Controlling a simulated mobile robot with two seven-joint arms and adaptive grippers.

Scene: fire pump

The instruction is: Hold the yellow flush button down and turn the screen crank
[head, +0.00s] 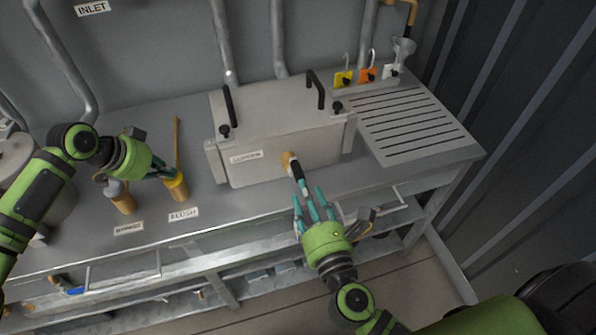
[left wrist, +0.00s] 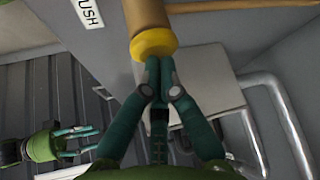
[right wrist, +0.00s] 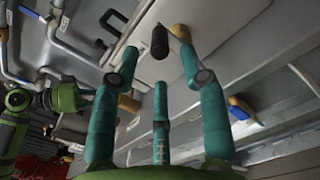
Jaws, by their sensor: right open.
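The yellow flush button (head: 177,188) stands on a tan post on the bench, behind its label (head: 184,214). My left gripper (head: 168,173) is at its top. In the left wrist view the fingertips are together against the yellow cap (left wrist: 153,43); whether it is pressed down cannot be told. The screen crank, with a tan hub (head: 288,158) and black handle (head: 299,176), sticks out of the front of the grey screen box (head: 270,125). My right gripper (head: 313,205) is open just in front of the handle. The handle (right wrist: 160,42) shows beyond and between its spread fingers.
A second post with a grey top (head: 119,192) stands left of the flush button. Two black lid handles and knobs top the screen box. A slotted drain board (head: 410,120) and coloured tags on hooks (head: 368,74) are at the right. A rail runs along the bench front.

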